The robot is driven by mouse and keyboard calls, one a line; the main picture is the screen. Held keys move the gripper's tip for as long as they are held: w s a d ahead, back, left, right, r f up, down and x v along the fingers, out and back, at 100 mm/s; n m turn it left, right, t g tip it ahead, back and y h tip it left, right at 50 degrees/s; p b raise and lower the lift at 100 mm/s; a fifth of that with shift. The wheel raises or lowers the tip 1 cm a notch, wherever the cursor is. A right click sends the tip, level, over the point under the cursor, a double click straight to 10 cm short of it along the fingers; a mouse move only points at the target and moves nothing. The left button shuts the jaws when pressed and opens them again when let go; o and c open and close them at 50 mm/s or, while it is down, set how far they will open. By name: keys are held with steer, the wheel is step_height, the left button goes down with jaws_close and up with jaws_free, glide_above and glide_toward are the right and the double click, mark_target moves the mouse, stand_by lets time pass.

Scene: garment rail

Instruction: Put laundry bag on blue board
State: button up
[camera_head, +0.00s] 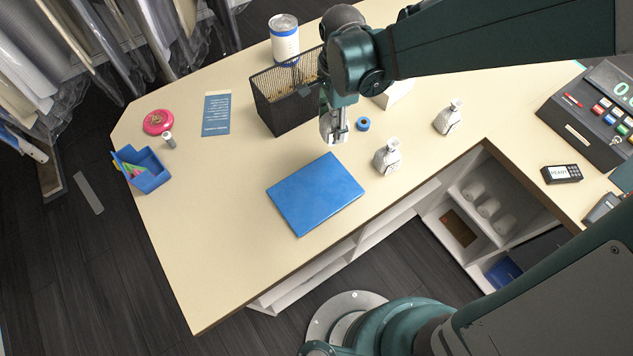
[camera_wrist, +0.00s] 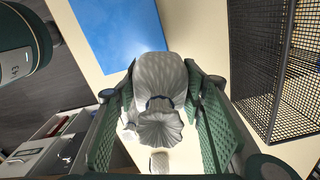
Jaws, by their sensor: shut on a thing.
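My gripper (camera_head: 340,112) is shut on a grey-white laundry bag (camera_wrist: 160,85) with a dark tie at its neck. In the wrist view the bag sits between my green finger pads (camera_wrist: 160,115). In the head view it is mostly hidden by my gripper, with a pale part (camera_head: 328,127) showing. The blue board (camera_head: 315,193) lies flat on the counter, below and left of my gripper in the head view. It also shows at the top of the wrist view (camera_wrist: 112,30). Nothing lies on its visible surface. Two similar bags stand to the right, one nearer (camera_head: 387,157) and one farther (camera_head: 448,117).
A black mesh basket (camera_head: 287,103) stands close left of my gripper, with a white-and-blue canister (camera_head: 284,38) behind it. A blue tape roll (camera_head: 363,124) lies close right. A blue tray (camera_head: 146,172) and pink disc (camera_head: 157,122) are far left. The counter left of the board is clear.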

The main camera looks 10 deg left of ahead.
steer(key=s+a+f+n, duration=0.1)
steer(key=s+a+n, duration=0.1)
steer(key=s, duration=1)
steer(key=shift+s+a+f+n+b, duration=0.2)
steer(key=shift+s+a+n+b, duration=0.15)
steer(key=shift+n, duration=0.25)
glide_above(316, 191)
steer(key=shift+f, duration=3.15)
steer(key=shift+f, duration=0.1)
steer(key=shift+f+b, duration=0.35)
steer(key=shift+f, duration=1.4)
steer(key=shift+f, duration=0.15)
